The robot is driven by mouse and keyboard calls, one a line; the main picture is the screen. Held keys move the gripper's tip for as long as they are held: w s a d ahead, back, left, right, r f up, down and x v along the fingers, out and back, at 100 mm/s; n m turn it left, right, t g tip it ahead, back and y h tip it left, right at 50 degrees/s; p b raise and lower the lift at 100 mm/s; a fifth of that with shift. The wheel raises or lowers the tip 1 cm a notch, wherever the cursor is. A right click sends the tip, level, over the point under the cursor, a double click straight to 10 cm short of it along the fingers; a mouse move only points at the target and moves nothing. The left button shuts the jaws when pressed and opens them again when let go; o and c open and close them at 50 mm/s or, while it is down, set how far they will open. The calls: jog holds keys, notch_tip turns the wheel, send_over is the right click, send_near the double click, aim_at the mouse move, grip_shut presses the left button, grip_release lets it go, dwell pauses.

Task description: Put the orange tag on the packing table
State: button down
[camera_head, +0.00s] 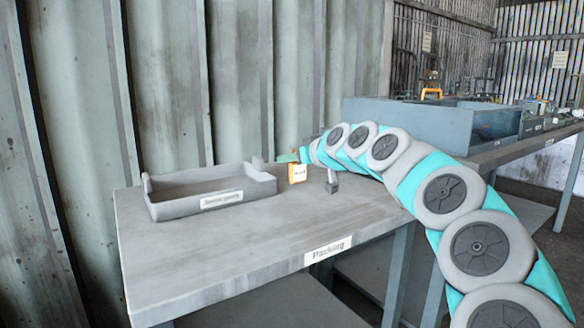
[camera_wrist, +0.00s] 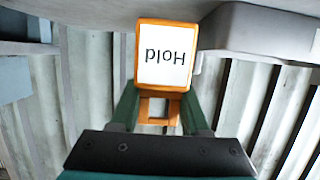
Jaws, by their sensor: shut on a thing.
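The orange tag (camera_head: 298,173) with a white face shows over the packing table (camera_head: 240,245), right of the grey tray. In the wrist view the tag (camera_wrist: 164,87) fills the top middle, and its white label reads "Hold" upside down. My gripper (camera_wrist: 159,106) has dark green fingers shut on the tag's narrower orange frame. In the head view my gripper (camera_head: 290,157) is small and partly hidden behind my arm. The tag's lower edge is close to the tabletop; I cannot tell whether it touches. The table's front carries a "Packing" label.
A grey open tray (camera_head: 165,207) with a white label stands on the table's back left. A small grey object (camera_head: 332,183) shows right of the tag. A blue-grey bin (camera_head: 420,124) stands on another bench at right. The table's front is clear. A corrugated wall stands behind.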

jog(key=shift+f, duration=1.3)
jog(key=shift+f, duration=0.1)
jog(key=shift+f, duration=0.1)
jog(key=shift+c, duration=1.9)
grip_release()
jog(key=shift+s+d+r, duration=0.15)
jog(key=shift+r, duration=0.15)
jog(key=v, duration=1.1)
jog(key=shift+s+d+r+b, duration=0.15)
jog(key=shift+s+b, duration=0.05)
jog(key=shift+b, duration=0.2)
